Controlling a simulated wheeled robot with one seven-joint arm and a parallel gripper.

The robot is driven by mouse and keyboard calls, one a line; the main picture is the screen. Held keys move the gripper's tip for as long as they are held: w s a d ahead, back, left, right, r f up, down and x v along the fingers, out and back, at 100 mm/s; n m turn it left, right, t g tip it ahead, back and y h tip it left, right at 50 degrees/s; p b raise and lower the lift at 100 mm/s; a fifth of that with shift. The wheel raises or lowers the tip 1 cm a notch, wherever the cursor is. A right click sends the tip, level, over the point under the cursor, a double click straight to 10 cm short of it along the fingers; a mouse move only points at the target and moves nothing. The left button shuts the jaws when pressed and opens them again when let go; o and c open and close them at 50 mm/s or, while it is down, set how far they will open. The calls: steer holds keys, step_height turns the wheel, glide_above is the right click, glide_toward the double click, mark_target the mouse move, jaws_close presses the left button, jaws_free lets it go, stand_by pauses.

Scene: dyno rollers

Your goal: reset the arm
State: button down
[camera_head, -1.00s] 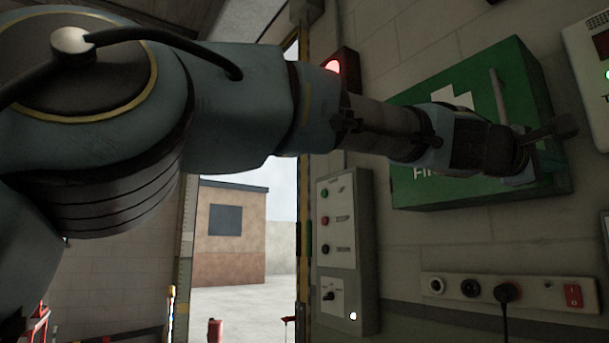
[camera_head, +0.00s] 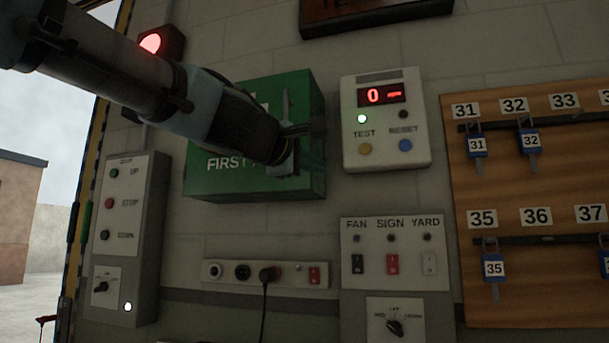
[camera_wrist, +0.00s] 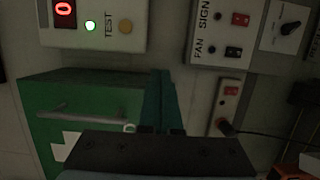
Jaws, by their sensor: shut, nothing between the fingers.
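My arm (camera_head: 130,95) reaches in from the upper left in the head view. My gripper (camera_head: 308,129) is in front of the right part of the green first aid box (camera_head: 235,185), and its fingers are shut and empty. Whether it touches the box I cannot tell. In the wrist view the closed fingers (camera_wrist: 165,100) stand beside the green box (camera_wrist: 85,95), above the dark gripper body. Part of the box's lettering is hidden behind my arm.
A test panel (camera_head: 387,120) hangs right of the box. Below are a socket strip (camera_head: 265,273) with a plugged cable and a switch panel (camera_head: 395,250). A key board (camera_head: 540,200) is at right, a door control box (camera_head: 128,230) at left by the open doorway.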

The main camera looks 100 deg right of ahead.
steer(key=s+a+b, duration=0.1)
steer(key=s+a, duration=0.1)
steer(key=a, duration=0.4)
steer(key=shift+s+a, duration=0.15)
steer(key=shift+a, duration=0.1)
